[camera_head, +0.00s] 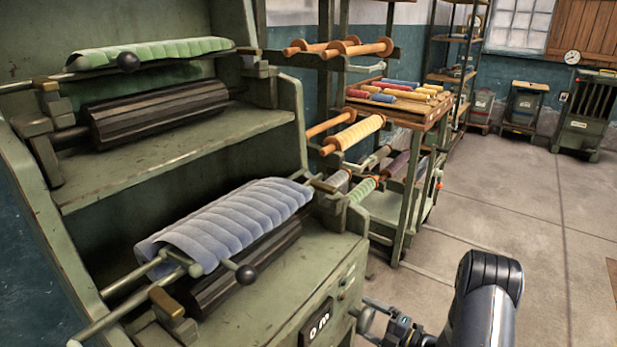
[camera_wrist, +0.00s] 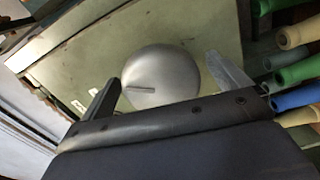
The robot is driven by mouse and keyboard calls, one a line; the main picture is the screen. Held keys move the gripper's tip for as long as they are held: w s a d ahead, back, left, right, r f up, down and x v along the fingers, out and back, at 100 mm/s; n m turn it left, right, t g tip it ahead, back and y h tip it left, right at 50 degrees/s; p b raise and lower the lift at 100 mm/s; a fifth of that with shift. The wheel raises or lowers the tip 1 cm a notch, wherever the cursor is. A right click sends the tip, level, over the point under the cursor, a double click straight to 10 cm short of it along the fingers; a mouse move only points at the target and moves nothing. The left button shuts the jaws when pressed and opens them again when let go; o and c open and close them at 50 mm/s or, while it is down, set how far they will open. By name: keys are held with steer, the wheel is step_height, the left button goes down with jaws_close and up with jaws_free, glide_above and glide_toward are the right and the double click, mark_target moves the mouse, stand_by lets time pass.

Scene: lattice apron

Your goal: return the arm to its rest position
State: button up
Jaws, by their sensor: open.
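My arm (camera_head: 487,300) reaches in at the bottom right of the head view, bent, with dark and grey links. My gripper (camera_head: 384,322) is low beside the front of the green machine, partly cut off by the frame edge. In the wrist view my gripper (camera_wrist: 163,70) is open, its two grey fingers spread apart with nothing held between them. A round silver knob (camera_wrist: 160,78) with a short slot shows beyond and between the fingers, on a green panel. I cannot tell whether the fingers touch it. The knob also shows in the head view (camera_head: 366,319).
The green machine (camera_head: 330,262) fills the left, with a blue ribbed pad (camera_head: 228,222) and a green one (camera_head: 150,52) over dark rollers. A rack with spools (camera_head: 360,132) stands behind. Colored rods (camera_wrist: 292,98) are at the wrist view's right. Open floor (camera_head: 520,205) lies right.

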steer(key=shift+x, duration=0.8)
steer(key=shift+d+n+b, duration=0.15)
steer(key=shift+n+b, duration=0.25)
steer(key=shift+n, duration=0.6)
steer(key=n+b, duration=0.1)
steer(key=n, duration=0.2)
steer(key=n+b, duration=0.3)
steer(key=n, duration=0.3)
steer(key=shift+s, duration=0.1)
steer(key=n+b, duration=0.6)
steer(key=n, duration=0.1)
steer(key=shift+s, duration=0.1)
steer(key=n+b, duration=0.3)
steer(key=shift+a+n+b, duration=0.2)
steer(key=shift+n+b, duration=0.15)
steer(key=shift+n, duration=0.05)
steer(key=shift+r+n, duration=0.2)
steer(key=shift+n, duration=0.2)
steer(key=shift+s, duration=0.1)
